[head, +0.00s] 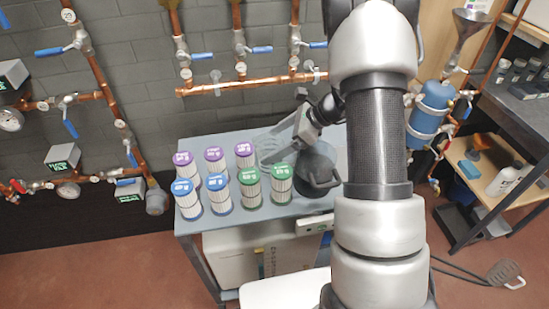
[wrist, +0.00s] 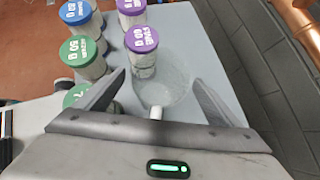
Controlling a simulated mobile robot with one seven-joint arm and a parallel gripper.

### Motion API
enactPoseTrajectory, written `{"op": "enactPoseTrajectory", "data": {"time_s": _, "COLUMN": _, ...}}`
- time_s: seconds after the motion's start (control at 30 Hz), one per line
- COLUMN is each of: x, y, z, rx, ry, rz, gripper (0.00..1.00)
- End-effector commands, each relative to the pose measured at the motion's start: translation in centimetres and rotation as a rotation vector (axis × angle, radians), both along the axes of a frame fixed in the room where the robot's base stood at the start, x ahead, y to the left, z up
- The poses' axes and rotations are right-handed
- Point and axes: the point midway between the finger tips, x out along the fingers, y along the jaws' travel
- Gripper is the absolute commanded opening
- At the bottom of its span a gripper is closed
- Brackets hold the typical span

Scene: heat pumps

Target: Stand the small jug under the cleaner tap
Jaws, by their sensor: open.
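A small clear jug (wrist: 165,84) stands on the grey bench, seen in the wrist view between my open fingers (wrist: 160,78), with a pale handle-like end (wrist: 156,112) facing my palm. My fingers do not visibly close on it. In the head view the clear jug (head: 270,138) is faint, and my gripper (head: 285,148) reaches over the bench beside it from the right. I cannot tell which is the cleaner tap.
Several canisters (head: 221,190) with purple, blue and green lids stand on the bench's left, close to the clear jug. A dark grey vessel with a handle (head: 315,174) stands on the right near my arm. The copper pipe (head: 250,83) runs along the wall behind.

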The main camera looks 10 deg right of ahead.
Motion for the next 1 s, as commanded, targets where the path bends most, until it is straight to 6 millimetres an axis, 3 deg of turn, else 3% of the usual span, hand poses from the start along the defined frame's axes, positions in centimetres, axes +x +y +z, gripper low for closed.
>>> {"op": "enactPoseTrajectory", "data": {"time_s": 0.23, "x": 0.1, "y": 0.1, "z": -0.1, "rx": -0.001, "ry": -0.002, "rz": -0.001, "gripper": 0.84}}
{"op": "enactPoseTrajectory", "data": {"time_s": 0.6, "x": 0.1, "y": 0.1, "z": -0.1, "rx": -0.001, "ry": -0.002, "rz": -0.001, "gripper": 0.24}}
{"op": "enactPoseTrajectory", "data": {"time_s": 0.87, "x": 0.1, "y": 0.1, "z": 0.1, "rx": -0.001, "ry": -0.002, "rz": -0.001, "gripper": 0.24}}
{"op": "enactPoseTrajectory", "data": {"time_s": 1.0, "x": 0.2, "y": 0.1, "z": 1.2, "rx": -0.001, "ry": -0.005, "rz": 0.001, "gripper": 0.24}}
